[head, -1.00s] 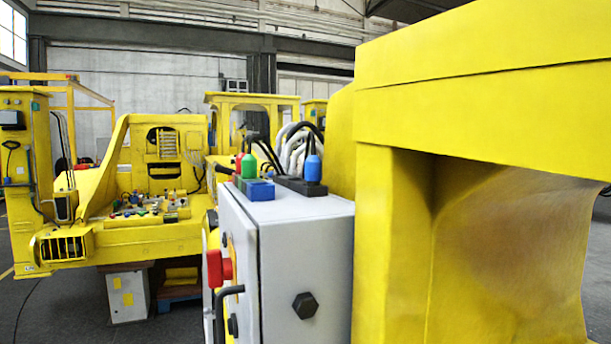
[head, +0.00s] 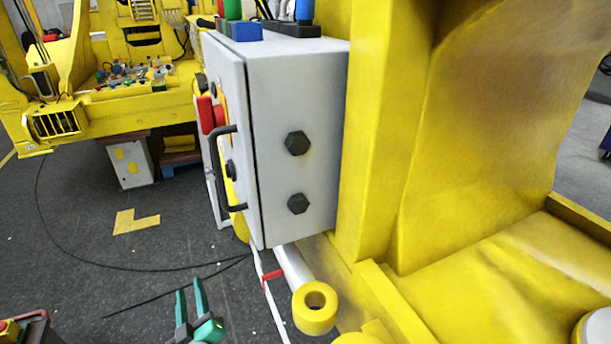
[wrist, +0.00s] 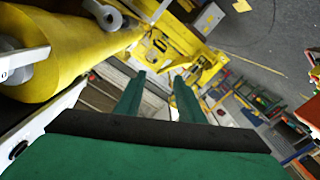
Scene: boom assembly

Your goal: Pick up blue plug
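The blue plug (head: 304,10) stands on a black socket strip (head: 292,29) on top of the grey control cabinet (head: 300,95), at the upper edge of the head view, which cuts off its top. My gripper (head: 189,287) has green fingers and shows at the bottom of the head view, low and to the left of the cabinet, well away from the plug. It is open and empty. Its fingers also show apart in the wrist view (wrist: 159,78). I cannot make out the plug in the wrist view.
A green plug (head: 232,10) and a blue block (head: 246,31) are beside the strip. The cabinet front carries a black handle (head: 224,170) and a red switch (head: 207,113). A large yellow machine frame (head: 375,130) stands close on the right. Open floor (head: 90,210) lies left, with a cable.

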